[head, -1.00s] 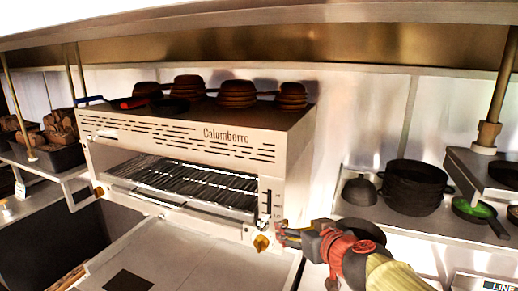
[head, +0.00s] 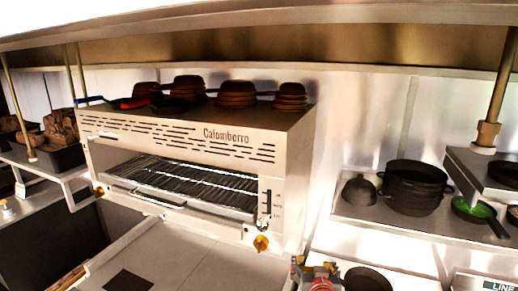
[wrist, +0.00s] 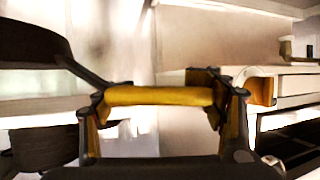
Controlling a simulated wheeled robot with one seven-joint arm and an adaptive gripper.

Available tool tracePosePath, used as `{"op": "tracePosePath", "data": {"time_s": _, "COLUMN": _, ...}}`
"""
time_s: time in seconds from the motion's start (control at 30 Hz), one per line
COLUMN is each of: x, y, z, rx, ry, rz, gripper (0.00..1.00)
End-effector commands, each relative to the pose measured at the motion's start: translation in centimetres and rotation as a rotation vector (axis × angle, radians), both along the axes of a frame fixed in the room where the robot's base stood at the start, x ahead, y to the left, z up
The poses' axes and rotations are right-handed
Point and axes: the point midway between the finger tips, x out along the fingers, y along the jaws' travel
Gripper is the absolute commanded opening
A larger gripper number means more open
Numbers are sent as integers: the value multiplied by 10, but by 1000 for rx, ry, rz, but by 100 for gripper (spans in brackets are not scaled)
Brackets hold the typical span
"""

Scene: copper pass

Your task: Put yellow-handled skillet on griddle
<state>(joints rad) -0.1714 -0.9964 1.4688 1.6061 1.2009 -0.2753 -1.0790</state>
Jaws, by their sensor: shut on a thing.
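The yellow-handled skillet shows in the wrist view as a dark pan (wrist: 32,42) at upper left, with its yellow handle (wrist: 160,96) running across between the fingers. My gripper (wrist: 165,108) is shut on this handle. In the head view, my gripper (head: 318,268) is low, right of the broiler, with the dark round pan (head: 368,280) just to its right, cut by the bottom edge. The flat steel top (head: 195,262) below the broiler looks like the griddle; it is left of my gripper and its front is cut off.
A Colomberro broiler (head: 180,133) stands above the steel top, with knobs (head: 261,243) at its lower right corner close to my gripper. Stacked brown bowls (head: 237,93) sit on it. A right shelf holds black pots (head: 413,185) and a green-filled pan (head: 472,208).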

Motion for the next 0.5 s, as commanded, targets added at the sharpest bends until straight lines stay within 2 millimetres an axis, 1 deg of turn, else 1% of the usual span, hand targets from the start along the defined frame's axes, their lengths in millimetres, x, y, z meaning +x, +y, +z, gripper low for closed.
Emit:
{"op": "tracePosePath", "data": {"time_s": 0.03, "x": 3, "y": -3, "z": -14, "rx": -4, "ry": 1, "rz": -23, "gripper": 2}}
{"op": "tracePosePath", "data": {"time_s": 0.13, "x": 8, "y": -12, "z": -41, "rx": -4, "ry": 2, "rz": -81, "gripper": 2}}
{"op": "tracePosePath", "data": {"time_s": 0.4, "x": 17, "y": -27, "z": -82, "rx": -3, "ry": 2, "rz": -175, "gripper": 2}}
{"op": "tracePosePath", "data": {"time_s": 0.47, "x": 18, "y": -30, "z": -90, "rx": -3, "ry": 1, "rz": -193, "gripper": 2}}
{"op": "tracePosePath", "data": {"time_s": 0.5, "x": 19, "y": -31, "z": -87, "rx": -4, "ry": -3, "rz": -198, "gripper": 2}}
